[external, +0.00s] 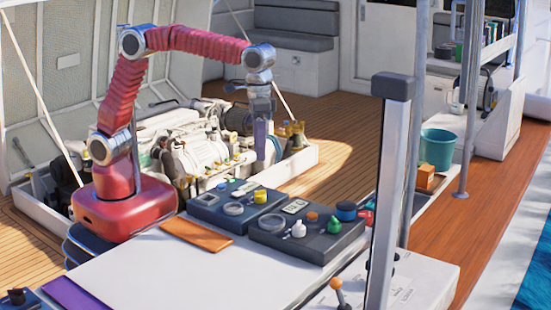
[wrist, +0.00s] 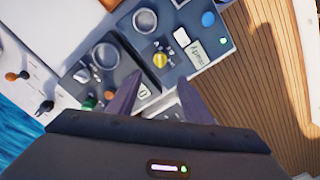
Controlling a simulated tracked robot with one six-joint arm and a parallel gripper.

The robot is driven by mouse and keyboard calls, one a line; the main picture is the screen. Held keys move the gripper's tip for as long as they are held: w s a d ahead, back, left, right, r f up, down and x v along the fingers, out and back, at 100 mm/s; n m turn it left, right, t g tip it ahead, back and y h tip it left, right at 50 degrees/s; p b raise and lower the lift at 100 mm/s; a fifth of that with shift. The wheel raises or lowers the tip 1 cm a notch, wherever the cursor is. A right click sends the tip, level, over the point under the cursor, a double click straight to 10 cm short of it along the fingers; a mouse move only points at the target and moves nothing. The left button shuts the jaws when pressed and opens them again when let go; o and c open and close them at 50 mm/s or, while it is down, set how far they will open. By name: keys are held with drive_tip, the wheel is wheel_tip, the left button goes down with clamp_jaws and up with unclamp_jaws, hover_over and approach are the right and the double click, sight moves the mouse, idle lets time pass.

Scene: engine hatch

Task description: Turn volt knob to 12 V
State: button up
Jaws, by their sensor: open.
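My gripper (external: 262,150) hangs pointing down above the far side of two dark control panels, apart from them. In the wrist view its two dark fingers (wrist: 160,78) are spread with nothing between them. A yellow knob (external: 260,195) stands on the blue panel (external: 212,216). In the wrist view the yellow knob (wrist: 160,60) lies just beyond the gap between the fingertips. A white knob (external: 298,229), an orange knob (external: 312,216) and a green knob (external: 334,225) stand on the grey panel (external: 320,250). Labels are too small to read, so I cannot tell which is the volt knob.
The panels sit on a white table (external: 170,275) with an orange-brown flat piece (external: 196,233). An engine (external: 185,140) stands in an open hatch behind. A grey post (external: 388,190) rises at the right. Wooden deck lies beyond the table.

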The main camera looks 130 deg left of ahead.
sight(260, 191)
wheel_tip(260, 191, down, 14)
drive_tip(key=shift+r, duration=0.1)
idle(0.6)
drive_tip(key=shift+c, duration=0.4)
drive_tip(key=c, duration=1)
drive_tip(key=shift+m, duration=0.4)
drive_tip(key=m, duration=1.1)
